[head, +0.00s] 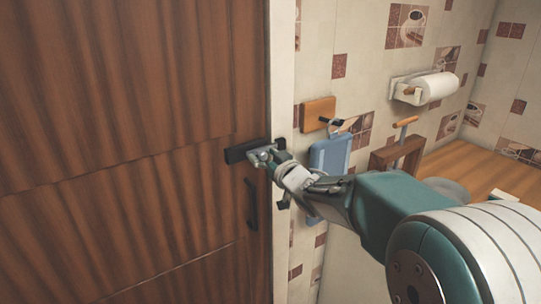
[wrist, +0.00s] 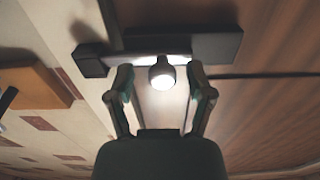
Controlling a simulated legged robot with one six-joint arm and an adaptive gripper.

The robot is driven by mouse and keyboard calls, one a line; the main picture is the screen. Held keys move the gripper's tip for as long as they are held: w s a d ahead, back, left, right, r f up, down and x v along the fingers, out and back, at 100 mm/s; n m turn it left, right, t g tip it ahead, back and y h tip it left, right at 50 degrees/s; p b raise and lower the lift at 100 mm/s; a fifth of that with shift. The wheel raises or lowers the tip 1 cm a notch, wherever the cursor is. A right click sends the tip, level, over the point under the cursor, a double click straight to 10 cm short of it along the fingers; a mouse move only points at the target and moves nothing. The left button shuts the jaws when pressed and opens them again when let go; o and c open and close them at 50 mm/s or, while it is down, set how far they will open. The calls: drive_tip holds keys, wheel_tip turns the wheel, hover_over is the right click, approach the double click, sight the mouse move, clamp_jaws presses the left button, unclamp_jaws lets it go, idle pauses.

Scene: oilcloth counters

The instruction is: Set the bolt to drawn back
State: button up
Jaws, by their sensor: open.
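The bolt (head: 238,153) is a dark housing on the right edge of the brown wooden door (head: 120,120). In the wrist view its dark body (wrist: 215,47) and a pale metal bar with a round knob (wrist: 161,76) show. A dark keeper block (wrist: 90,60) sits on the pale frame at the left, and the bar appears to reach it. My gripper (head: 262,156) is at the bolt. In the wrist view my gripper (wrist: 161,88) is open, with one finger on each side of the knob. I cannot tell whether either finger touches it.
A dark door handle (head: 252,204) is below the bolt. Right of the pale door frame (head: 282,70), a wooden block with a dark peg (head: 318,112) and a blue cloth (head: 330,155) hang on the tiled wall. A paper roll (head: 436,88) and wooden counter (head: 470,170) are further right.

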sight(239, 155)
drive_tip(key=shift+a, duration=0.45)
drive_tip(key=shift+d, duration=0.2)
drive_tip(key=c, duration=0.9)
drive_tip(key=shift+d, duration=0.25)
clamp_jaws()
drive_tip(key=s+a, duration=0.1)
drive_tip(key=a, duration=0.1)
drive_tip(key=s+a, duration=0.1)
drive_tip(key=a, duration=0.1)
drive_tip(key=shift+s+a, duration=0.1)
drive_tip(key=shift+s, duration=0.25)
drive_tip(key=o, duration=0.9)
unclamp_jaws()
drive_tip(key=shift+s+r, duration=0.15)
drive_tip(key=shift+s, duration=0.05)
drive_tip(key=shift+w, duration=0.1)
